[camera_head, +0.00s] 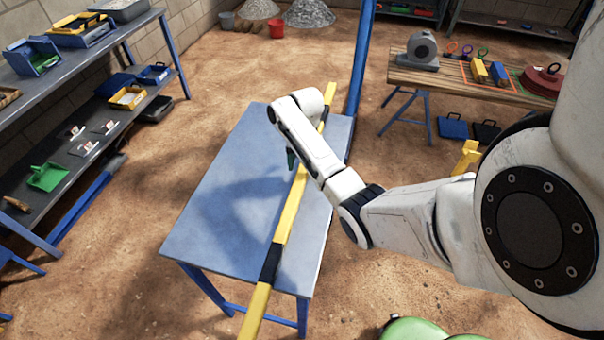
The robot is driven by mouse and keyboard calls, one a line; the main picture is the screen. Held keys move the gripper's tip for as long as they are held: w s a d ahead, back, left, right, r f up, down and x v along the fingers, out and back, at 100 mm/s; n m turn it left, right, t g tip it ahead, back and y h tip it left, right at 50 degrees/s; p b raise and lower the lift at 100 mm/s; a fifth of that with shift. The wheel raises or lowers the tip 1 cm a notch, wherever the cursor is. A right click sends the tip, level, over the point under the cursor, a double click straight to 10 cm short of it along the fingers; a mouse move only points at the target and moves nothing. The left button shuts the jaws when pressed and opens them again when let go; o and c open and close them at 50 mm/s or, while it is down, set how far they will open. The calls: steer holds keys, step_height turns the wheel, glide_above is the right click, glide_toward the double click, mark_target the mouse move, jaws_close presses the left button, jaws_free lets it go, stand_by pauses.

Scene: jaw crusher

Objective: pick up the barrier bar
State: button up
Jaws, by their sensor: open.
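The barrier bar (287,220) is long and yellow with black bands. It lies lengthwise across the blue-grey table (220,190), and both its ends stick out past the table's edges. My gripper (292,162) is open and points down over the table, close to the middle of the bar. My forearm comes in from the right and hides part of the bar. I cannot tell whether the fingers are around the bar or beside it.
A blue post (361,60) stands at the table's far right corner. A shelf (85,60) with bins is at left. A wooden workbench (445,82) with tools is at back right. Something green (415,329) is at the bottom edge. The sandy floor left of the table is clear.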

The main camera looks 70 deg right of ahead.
steer(key=shift+a+f, duration=0.15)
steer(key=shift+f, duration=1.3)
jaws_close()
steer(key=shift+w, duration=0.1)
